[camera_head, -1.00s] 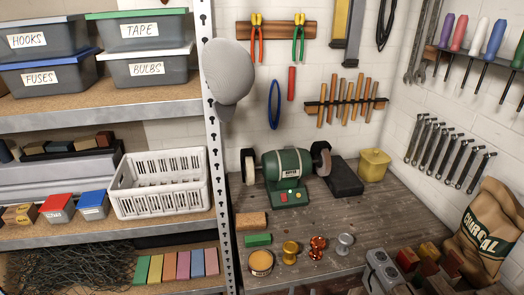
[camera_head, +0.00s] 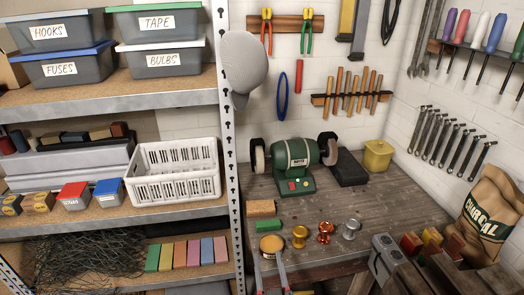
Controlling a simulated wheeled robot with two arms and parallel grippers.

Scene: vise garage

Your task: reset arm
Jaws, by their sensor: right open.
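My right gripper (camera_head: 269,262) shows at the bottom middle of the head view. Its two slim fingers, grey with red, point up the picture and stand apart. A round tin (camera_head: 271,245) with a tan top appears just beyond the fingertips, with its lower part between them in the picture. I see nothing held, and cannot tell whether the fingers touch the tin. The rest of the right arm is hidden below the frame. My left gripper is not in view.
A shelf post (camera_head: 233,180) stands left. A charcoal sack (camera_head: 490,215) is right. The bench middle is bare.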

